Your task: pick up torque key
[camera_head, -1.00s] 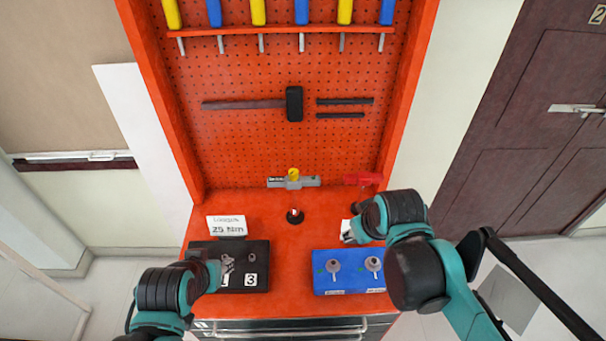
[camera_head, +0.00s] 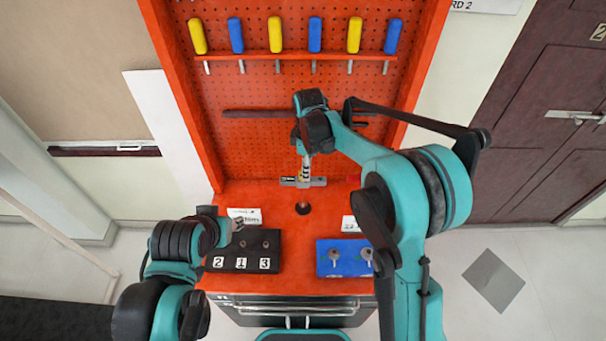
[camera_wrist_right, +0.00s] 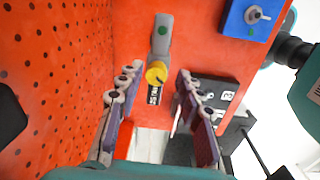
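A grey bar-shaped tool (camera_head: 318,182), which I take to be the torque key, lies on the red bench by the pegboard. The right wrist view shows its grey end (camera_wrist_right: 161,36), a yellow knob (camera_wrist_right: 156,73) and a dark label. My right gripper (camera_head: 305,168) reaches down over it and hides the knob in the head view. In the wrist view its two fingers (camera_wrist_right: 158,76) stand apart either side of the tool, apparently without gripping it. My left gripper (camera_head: 236,224) is at the black numbered block (camera_head: 225,262); its fingers are too small to read.
The blue block (camera_head: 326,270) with metal fittings sits at the bench's front right. Cards (camera_head: 243,212) stand behind the blocks. Bare bench lies between the blocks.

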